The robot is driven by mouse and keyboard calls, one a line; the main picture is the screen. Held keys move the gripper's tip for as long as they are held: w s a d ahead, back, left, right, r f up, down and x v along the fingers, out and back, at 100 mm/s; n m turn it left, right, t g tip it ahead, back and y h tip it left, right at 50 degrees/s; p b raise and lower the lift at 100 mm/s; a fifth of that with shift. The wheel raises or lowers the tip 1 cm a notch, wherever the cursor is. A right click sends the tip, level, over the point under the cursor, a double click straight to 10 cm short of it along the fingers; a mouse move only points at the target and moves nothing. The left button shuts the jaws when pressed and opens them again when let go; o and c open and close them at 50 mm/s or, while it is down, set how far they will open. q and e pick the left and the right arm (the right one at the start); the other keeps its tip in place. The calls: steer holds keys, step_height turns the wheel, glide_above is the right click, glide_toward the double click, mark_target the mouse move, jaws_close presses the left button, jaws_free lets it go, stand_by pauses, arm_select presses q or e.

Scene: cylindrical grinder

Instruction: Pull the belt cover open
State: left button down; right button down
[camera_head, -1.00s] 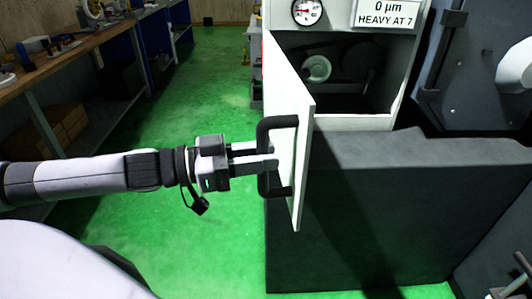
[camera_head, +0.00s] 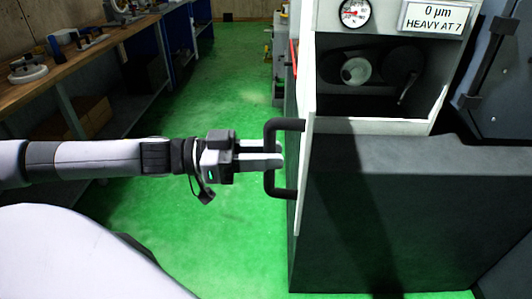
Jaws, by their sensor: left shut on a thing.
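The belt cover (camera_head: 306,130) is a white hinged door, seen nearly edge-on and standing wide open at the left side of the grinder housing. Its black U-shaped handle (camera_head: 270,159) points left. My left gripper (camera_head: 280,154) comes in level from the left and is shut on the handle's upright bar. The opening (camera_head: 385,85) behind the cover shows a pale round pulley (camera_head: 355,71) and darker parts in shadow. My right gripper is not in view.
A dark grey machine base (camera_head: 400,200) stands below the opening. A workbench (camera_head: 75,65) runs along the left. Green floor (camera_head: 200,100) is free between.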

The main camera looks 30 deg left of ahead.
arm_select(q)
steer(key=shift+w+a+r, duration=0.15)
steer(key=shift+a, duration=0.1)
steer(key=c, duration=1)
jaws_free()
steer(key=shift+w, duration=0.1)
steer(key=p+v, duration=0.2)
steer(key=v, duration=0.5)
